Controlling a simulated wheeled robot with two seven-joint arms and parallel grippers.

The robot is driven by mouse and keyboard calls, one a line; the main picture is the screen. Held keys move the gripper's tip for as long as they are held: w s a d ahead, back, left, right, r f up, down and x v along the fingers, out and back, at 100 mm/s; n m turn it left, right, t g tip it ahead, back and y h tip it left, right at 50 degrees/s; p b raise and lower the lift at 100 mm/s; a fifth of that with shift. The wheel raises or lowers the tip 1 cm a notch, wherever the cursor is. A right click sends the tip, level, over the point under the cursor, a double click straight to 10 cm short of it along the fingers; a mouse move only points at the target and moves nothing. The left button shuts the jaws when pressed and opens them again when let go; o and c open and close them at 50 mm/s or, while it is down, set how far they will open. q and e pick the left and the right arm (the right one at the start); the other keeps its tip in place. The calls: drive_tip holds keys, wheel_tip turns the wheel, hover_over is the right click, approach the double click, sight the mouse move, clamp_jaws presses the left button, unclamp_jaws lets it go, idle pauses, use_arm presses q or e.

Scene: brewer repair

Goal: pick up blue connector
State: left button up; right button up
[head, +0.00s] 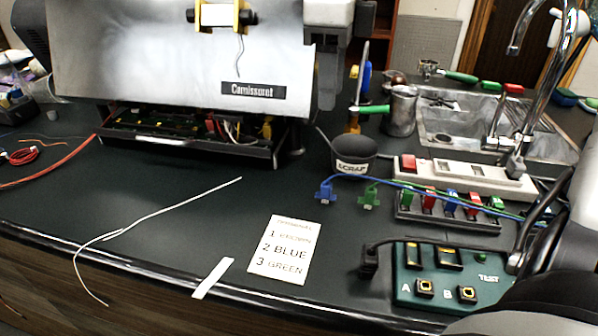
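The blue connector (325,190) lies on the dark counter in the middle of the head view, with a blue wire running off to the right. A green connector (369,196) lies just to its right, apart from it, with a green wire. My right gripper (528,232) is at the right edge, dark and partly cut off, well to the right of the blue connector. Whether its fingers are open or shut is unclear. My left gripper is not in view.
The brewer (180,75) stands behind with its lower tray exposed. A dark scrap cup (353,155), a rack of coloured parts (448,214), a power strip (462,178) and a green test box (449,275) surround the connectors. A label card (285,250) lies in front.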

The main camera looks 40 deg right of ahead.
hover_over(327, 184)
drive_tip(key=f, duration=0.8)
drive_tip(key=shift+w+d+f, duration=0.1)
drive_tip(key=shift+d+f, duration=0.15)
drive_tip(key=shift+d, duration=0.1)
drive_tip(key=shift+a+f, duration=0.2)
drive_tip(key=shift+f, duration=1.4)
drive_tip(key=shift+a+f, duration=0.15)
drive_tip(key=shift+f, duration=1.4)
clamp_jaws()
